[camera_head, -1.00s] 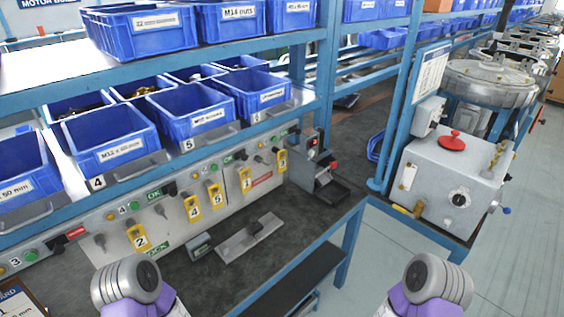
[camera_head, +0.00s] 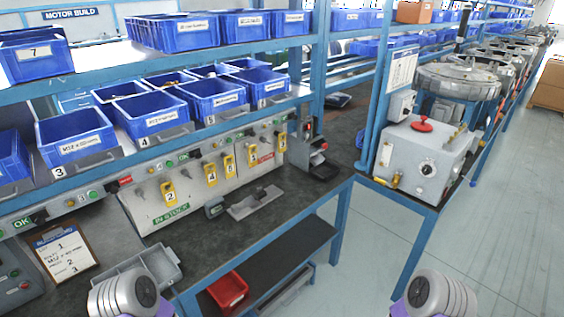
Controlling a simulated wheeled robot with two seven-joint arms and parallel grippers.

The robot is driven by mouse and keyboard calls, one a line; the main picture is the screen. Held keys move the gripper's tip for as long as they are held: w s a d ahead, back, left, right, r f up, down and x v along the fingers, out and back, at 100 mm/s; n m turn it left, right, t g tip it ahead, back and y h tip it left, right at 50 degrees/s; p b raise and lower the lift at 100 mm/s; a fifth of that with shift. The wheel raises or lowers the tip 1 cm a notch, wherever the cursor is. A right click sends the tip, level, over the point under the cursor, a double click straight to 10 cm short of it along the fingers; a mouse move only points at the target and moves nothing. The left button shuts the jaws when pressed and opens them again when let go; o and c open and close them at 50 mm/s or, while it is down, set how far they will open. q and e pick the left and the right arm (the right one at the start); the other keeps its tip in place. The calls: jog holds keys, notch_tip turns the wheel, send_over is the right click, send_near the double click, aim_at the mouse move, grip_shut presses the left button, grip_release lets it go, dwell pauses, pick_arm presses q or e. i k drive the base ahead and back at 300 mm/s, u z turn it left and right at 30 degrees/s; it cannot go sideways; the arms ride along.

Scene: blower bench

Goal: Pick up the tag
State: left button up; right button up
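Several yellow numbered tags hang in a row on the grey panel under the blue shelf. Tag 2 (camera_head: 169,192) is leftmost. Tag 4 (camera_head: 210,173) and another tag (camera_head: 229,166) hang close together to its right. Tag 1 (camera_head: 252,160) is further right, and one more tag (camera_head: 281,142) is near the panel's right end. I cannot tell which one the task means. Only parts of my two arms show at the bottom edge, well in front of the tags; neither gripper is in view.
Blue bins (camera_head: 155,116) fill the shelves above the panel. A clipboard (camera_head: 64,250), a grey tray (camera_head: 168,270) and a flat metal fixture (camera_head: 254,203) lie on the dark bench. A red bin (camera_head: 229,291) is below. A grey machine box (camera_head: 418,158) stands right; open floor (camera_head: 480,240) lies before it.

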aim_at(281, 142)
jog(key=z, duration=1.25)
jog(key=i, duration=1.3)
jog(key=u, duration=0.35)
